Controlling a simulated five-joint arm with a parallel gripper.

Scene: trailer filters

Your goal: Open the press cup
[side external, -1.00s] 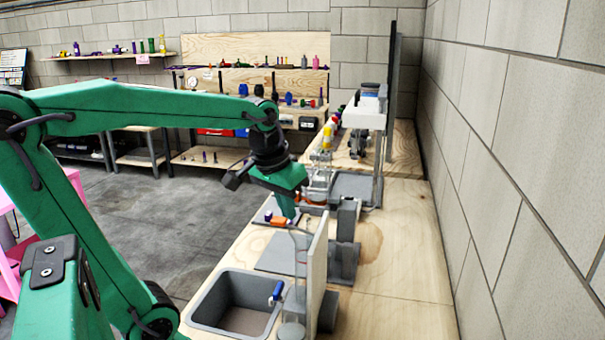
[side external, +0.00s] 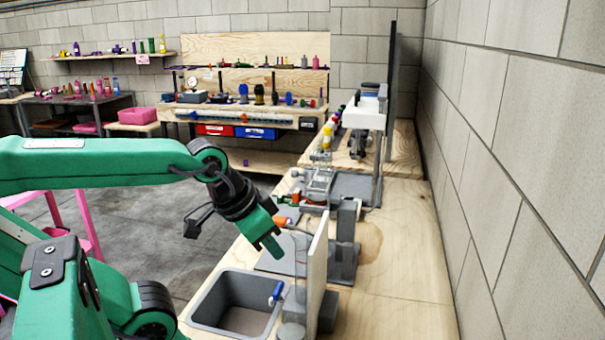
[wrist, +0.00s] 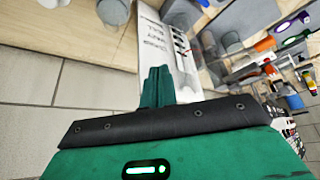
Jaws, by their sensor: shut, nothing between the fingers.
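My gripper (side external: 274,247) is shut and empty, hanging tilted above the bench near the sink's far edge. Its closed fingers also show in the wrist view (wrist: 158,82), in front of a white panel with small lettering (wrist: 160,45). In the side view, a clear assembly with an orange-red part (side external: 316,196) stands farther back on the bench, apart from my gripper. I cannot tell for sure which part is the press cup, or whether it is open. An orange-handled item (side external: 288,220) lies beyond my gripper.
A grey sink (side external: 236,304) with a blue-handled tap (side external: 277,291) is in front. An upright pale panel (side external: 318,255) and a grey post (side external: 348,222) stand right of my gripper. The wooden bench (side external: 395,265) is clear toward the block wall.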

